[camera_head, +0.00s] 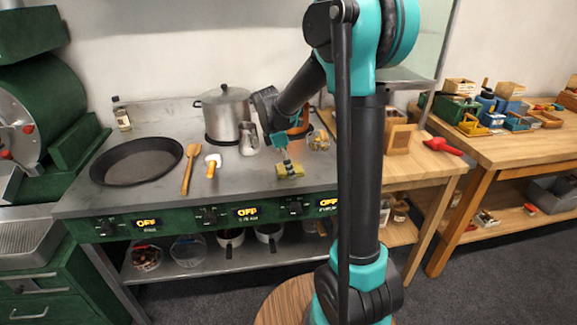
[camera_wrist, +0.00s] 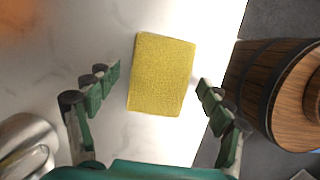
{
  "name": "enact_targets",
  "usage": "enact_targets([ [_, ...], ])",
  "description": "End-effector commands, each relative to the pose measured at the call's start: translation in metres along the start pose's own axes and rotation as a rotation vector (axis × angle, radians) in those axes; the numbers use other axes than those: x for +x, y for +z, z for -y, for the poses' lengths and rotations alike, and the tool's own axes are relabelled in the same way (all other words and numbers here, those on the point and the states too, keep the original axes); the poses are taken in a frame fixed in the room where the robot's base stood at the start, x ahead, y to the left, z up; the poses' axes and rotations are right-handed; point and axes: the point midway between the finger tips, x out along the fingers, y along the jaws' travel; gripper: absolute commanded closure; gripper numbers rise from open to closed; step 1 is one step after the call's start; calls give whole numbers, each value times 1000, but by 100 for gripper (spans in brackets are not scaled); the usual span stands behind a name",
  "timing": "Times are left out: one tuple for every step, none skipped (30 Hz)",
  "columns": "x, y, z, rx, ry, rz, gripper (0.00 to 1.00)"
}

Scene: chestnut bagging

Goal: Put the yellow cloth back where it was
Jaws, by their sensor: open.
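The yellow cloth (camera_wrist: 162,74) lies flat on the metal counter, a small rectangular folded piece; it also shows in the head view (camera_head: 289,170) near the counter's front edge. My gripper (camera_wrist: 160,88) is open, with one finger on each side of the cloth and gaps between them in the wrist view. In the head view my gripper (camera_head: 284,158) is right above the cloth. I cannot tell how much height is between the fingertips and the cloth. Nothing is held.
The steel counter (camera_head: 245,185) also holds a black pan (camera_head: 137,162), a wooden spoon (camera_head: 189,168), a large pot (camera_head: 226,112) and a metal pitcher (camera_head: 249,139). A wooden barrel (camera_wrist: 282,92) stands beyond the counter edge. A wooden table (camera_head: 497,145) with tools stands at right.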

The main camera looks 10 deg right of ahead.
Motion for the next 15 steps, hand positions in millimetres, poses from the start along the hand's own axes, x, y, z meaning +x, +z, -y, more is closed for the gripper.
enact_targets([
  [0,0,0,0,0,0,20],
  [-1,0,0,0,0,0,20],
  [-3,0,0,0,0,0,20],
  [-5,0,0,0,0,0,20],
  [-8,0,0,-1,0,0,20],
  [-12,0,0,-1,0,0,20],
  [-17,0,0,-1,0,0,20],
  [-22,0,0,-1,0,0,20],
  [-29,0,0,-1,1,0,20],
  [-35,0,0,-1,1,0,20],
  [-42,0,0,-1,1,0,20],
  [-50,0,0,-1,0,0,20],
  [-57,0,0,-1,0,0,20],
  [-63,0,0,-1,0,0,20],
  [-71,0,0,-2,0,0,20],
])
